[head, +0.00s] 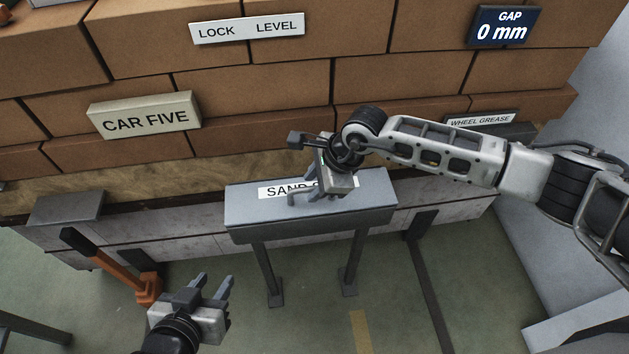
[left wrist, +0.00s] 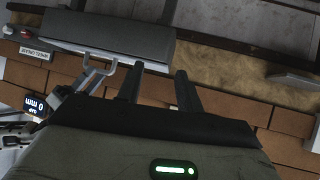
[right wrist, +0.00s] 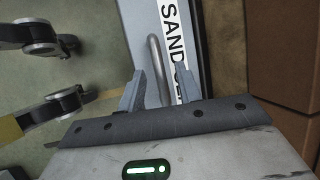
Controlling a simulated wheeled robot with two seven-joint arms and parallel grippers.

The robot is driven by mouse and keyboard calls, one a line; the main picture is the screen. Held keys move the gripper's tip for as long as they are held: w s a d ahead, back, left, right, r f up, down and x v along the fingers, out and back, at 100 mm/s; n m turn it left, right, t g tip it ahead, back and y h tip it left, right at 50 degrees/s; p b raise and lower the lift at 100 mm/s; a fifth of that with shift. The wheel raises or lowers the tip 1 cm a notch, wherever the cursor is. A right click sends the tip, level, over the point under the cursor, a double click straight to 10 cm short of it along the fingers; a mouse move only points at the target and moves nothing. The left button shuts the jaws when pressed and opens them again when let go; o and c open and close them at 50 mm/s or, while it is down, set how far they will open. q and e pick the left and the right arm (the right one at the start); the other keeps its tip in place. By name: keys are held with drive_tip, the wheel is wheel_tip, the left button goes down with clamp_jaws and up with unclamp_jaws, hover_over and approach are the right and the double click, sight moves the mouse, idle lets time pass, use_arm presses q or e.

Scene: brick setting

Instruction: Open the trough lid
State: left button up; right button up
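The trough (head: 300,232) is a grey box on two legs against the brick wall. Its closed, flat grey lid (head: 375,190) bears a white "SAND" label, partly hidden by my right gripper. My right gripper (head: 320,198) is over the lid. In the right wrist view a curved grey bar handle (right wrist: 153,60) on the lid runs between the open fingertips (right wrist: 158,80); I cannot tell whether they touch it. My left gripper (head: 215,284) is open and empty, low in front of the trough and to its left; its fingers also show in the left wrist view (left wrist: 158,82).
An orange lever with a black grip (head: 108,262) stands left of the trough, near my left gripper. A grey plate (head: 67,208) sits at the far left ledge. Stacked bricks (head: 250,95) with signs rise behind. Green floor (head: 400,325) is open in front.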

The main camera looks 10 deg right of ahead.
clamp_jaws()
drive_tip(key=shift+w, duration=0.1)
